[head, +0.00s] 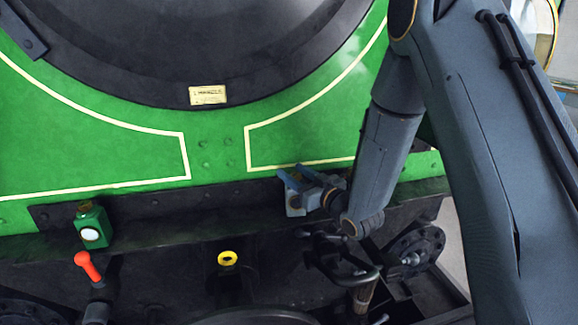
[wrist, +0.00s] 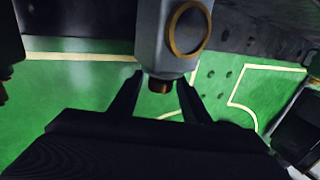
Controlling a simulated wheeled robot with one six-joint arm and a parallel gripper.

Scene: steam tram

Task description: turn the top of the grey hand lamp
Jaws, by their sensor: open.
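The grey hand lamp (wrist: 168,35) fills the upper middle of the wrist view, with an orange-ringed round lens on its side. Its small brown top (wrist: 159,85) points towards my gripper. My gripper (wrist: 160,80) is open, with one dark finger on each side of the top; a gap shows at the left finger, and the right finger is close to it. I cannot tell whether it touches. In the head view the lamp (head: 295,203) is a small blue-grey shape on the dark ledge, partly hidden by my gripper and wrist.
A green lamp (head: 92,226) stands on the ledge at left, above a red-handled lever (head: 88,265). A yellow-rimmed fitting (head: 228,258) sits at low centre. The green engine front (head: 85,140) rises behind the ledge. Dark pipework (head: 345,262) lies below my wrist.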

